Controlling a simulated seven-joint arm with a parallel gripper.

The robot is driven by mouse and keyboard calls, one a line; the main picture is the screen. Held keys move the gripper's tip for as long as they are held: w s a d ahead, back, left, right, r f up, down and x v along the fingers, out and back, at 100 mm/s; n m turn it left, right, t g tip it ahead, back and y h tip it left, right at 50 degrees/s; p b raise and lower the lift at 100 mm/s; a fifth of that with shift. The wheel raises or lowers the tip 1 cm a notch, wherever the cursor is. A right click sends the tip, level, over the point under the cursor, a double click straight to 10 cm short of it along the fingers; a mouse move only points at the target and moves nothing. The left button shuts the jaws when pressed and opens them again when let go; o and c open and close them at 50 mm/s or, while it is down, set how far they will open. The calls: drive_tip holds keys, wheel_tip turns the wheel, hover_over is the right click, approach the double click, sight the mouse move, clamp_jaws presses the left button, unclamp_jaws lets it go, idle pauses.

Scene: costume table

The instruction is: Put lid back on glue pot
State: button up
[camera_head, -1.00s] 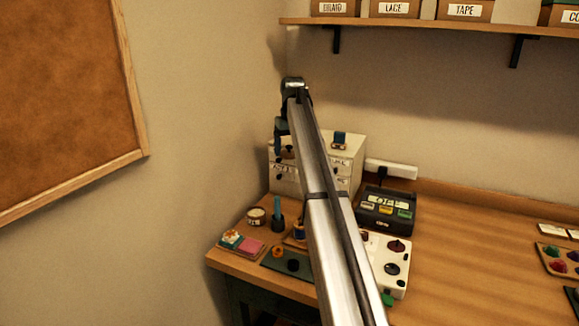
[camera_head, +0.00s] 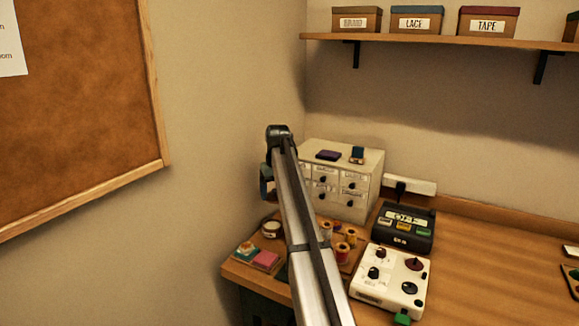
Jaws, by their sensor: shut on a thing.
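My gripper (camera_head: 266,188) hangs from the arm's far end, at the left side of the drawer cabinet and above the table's back left corner. It is seen small and partly from behind. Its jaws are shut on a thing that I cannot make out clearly. A small round tin with a pale top (camera_head: 271,228) stands on the table below it; I cannot tell if this is the glue pot. No lid can be told apart for sure. My arm hides part of the table's left end.
The drawer cabinet (camera_head: 366,187) stands right of my gripper, with purple and blue items on top. Thread spools (camera_head: 351,236), a white control box (camera_head: 393,281) and a dark device (camera_head: 404,226) stand to the right. Colored pads (camera_head: 257,255) lie at the front left. The table's right side is largely clear.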

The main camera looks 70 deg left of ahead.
sight(272, 198)
drive_tip(key=f, duration=0.1)
drive_tip(key=s+d+f+n, duration=0.1)
drive_tip(key=shift+d+f, duration=0.2)
drive_tip(key=shift+f, duration=0.1)
drive_tip(key=shift+s+f+n, duration=0.15)
drive_tip(key=shift+n, duration=0.35)
drive_tip(key=shift+a+n+g, duration=0.3)
drive_tip(key=shift+n, duration=1)
drive_tip(key=shift+f, duration=3.1)
drive_tip(key=shift+f, duration=0.15)
drive_tip(key=o, duration=1)
